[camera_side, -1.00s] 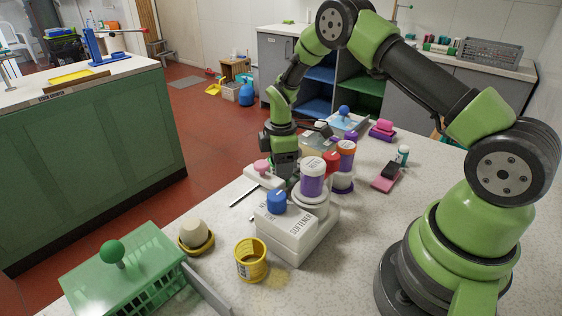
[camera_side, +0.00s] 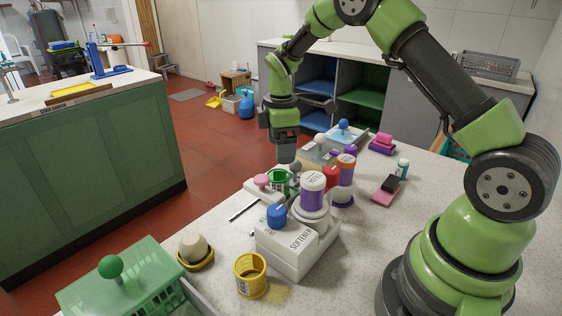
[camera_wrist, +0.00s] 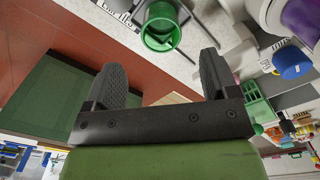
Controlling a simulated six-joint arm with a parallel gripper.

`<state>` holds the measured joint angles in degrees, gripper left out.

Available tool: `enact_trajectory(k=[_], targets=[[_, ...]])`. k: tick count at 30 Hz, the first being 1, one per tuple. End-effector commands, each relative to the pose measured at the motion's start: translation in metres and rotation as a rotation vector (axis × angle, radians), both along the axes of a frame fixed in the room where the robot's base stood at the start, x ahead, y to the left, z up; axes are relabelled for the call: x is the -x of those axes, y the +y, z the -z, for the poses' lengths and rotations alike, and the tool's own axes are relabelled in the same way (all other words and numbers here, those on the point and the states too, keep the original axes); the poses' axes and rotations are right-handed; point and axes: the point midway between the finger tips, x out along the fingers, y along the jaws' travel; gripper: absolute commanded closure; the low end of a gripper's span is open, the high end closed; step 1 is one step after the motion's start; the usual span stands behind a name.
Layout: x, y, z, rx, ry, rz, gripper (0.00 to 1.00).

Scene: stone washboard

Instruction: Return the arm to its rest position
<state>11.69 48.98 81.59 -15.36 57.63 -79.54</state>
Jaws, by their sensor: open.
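My green arm's gripper (camera_side: 286,158) hangs pointing down above the worktop, just over a green cup (camera_side: 278,184). The wrist view shows its two dark fingers (camera_wrist: 163,76) spread apart with nothing between them. In that view the green cup (camera_wrist: 160,30) lies beyond the fingertips, clear of them. In the side view the cup stands behind the white softener box (camera_side: 298,240) and beside a pink-knobbed item (camera_side: 262,181).
A yellow cup (camera_side: 251,275), an egg-like item (camera_side: 194,235) and a green basket (camera_side: 125,280) are at the front. The air above the worktop is open.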

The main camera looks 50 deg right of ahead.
Motion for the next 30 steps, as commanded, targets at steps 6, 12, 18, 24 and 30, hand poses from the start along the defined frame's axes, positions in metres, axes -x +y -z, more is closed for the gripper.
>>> enact_trajectory(k=[6,12,18,24,30], targets=[[0.004,0.007,-0.034,-0.003,-0.037,0.063,0.2],[0.034,0.033,-0.105,-0.045,-0.16,0.31,0.2],[0.087,0.061,-0.163,-0.144,-0.284,0.595,0.2],[0.151,0.084,-0.193,-0.293,-0.378,0.871,0.2],[0.204,0.099,-0.196,-0.453,-0.422,1.096,0.2]])
